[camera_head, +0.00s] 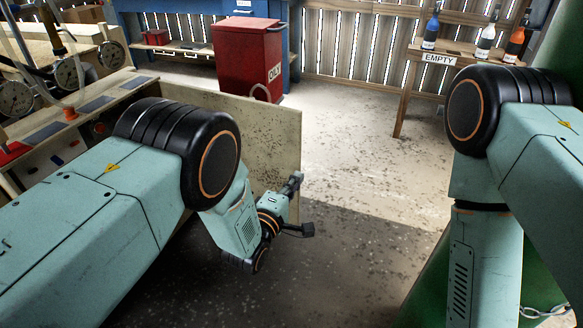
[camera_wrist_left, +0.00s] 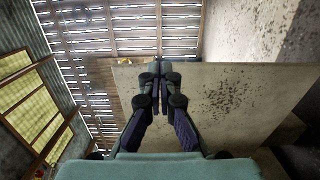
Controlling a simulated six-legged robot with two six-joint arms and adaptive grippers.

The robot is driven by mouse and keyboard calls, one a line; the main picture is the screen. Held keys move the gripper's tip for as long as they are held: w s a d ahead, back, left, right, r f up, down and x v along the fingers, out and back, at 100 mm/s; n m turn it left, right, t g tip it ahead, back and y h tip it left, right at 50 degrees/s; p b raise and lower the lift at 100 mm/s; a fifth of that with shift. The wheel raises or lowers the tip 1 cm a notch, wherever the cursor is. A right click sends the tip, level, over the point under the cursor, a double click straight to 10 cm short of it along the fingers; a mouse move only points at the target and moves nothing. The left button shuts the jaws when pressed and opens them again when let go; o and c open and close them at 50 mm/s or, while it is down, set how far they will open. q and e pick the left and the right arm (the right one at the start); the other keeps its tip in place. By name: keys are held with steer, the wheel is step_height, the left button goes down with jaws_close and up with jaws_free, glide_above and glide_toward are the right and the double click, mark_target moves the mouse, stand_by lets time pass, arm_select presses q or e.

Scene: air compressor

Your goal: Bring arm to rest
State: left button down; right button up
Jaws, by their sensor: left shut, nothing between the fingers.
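My left arm (camera_head: 100,215) comes in from the left of the head view and bends down at its black joint. My left gripper (camera_head: 300,205) is low beside the end of a stained pale panel (camera_head: 250,120), over the dark floor. In the left wrist view the left gripper (camera_wrist_left: 161,72) points away from the camera with its fingers together and nothing between them. The same panel (camera_wrist_left: 235,95) fills the space beyond and to the right of the fingers. My right arm (camera_head: 530,150) is at the right of the head view; its gripper is out of the picture.
A bench with gauges (camera_head: 70,75) stands at the left. A red bin (camera_head: 246,60) stands behind the panel. A small table marked EMPTY (camera_head: 440,60) holds bottles at the back right. A chain (camera_head: 545,312) lies at lower right. The middle floor (camera_head: 365,150) is clear.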

arm_select(q)
steer(key=shift+s+d+p, duration=0.15)
steer(key=shift+s+p, duration=0.15)
steer(key=shift+s, duration=0.1)
steer(key=s+a+f+m+g+y, duration=0.65)
steer(key=s+a+f, duration=0.85)
steer(key=a, duration=0.4)
steer(key=s+a+m+g, duration=0.1)
steer(key=s+a+g, duration=0.1)
steer(key=s, duration=0.7)
steer(key=s+a+r+m+g+y, duration=0.1)
steer(key=s+g, duration=0.3)
steer(key=s, duration=0.5)
steer(key=s+a+m+g+y, duration=0.1)
steer(key=s+a+m+g, duration=0.2)
steer(key=s, duration=0.7)
steer(key=shift+a+r, duration=0.15)
steer(key=shift+a, duration=0.35)
steer(key=shift+s+a, duration=0.15)
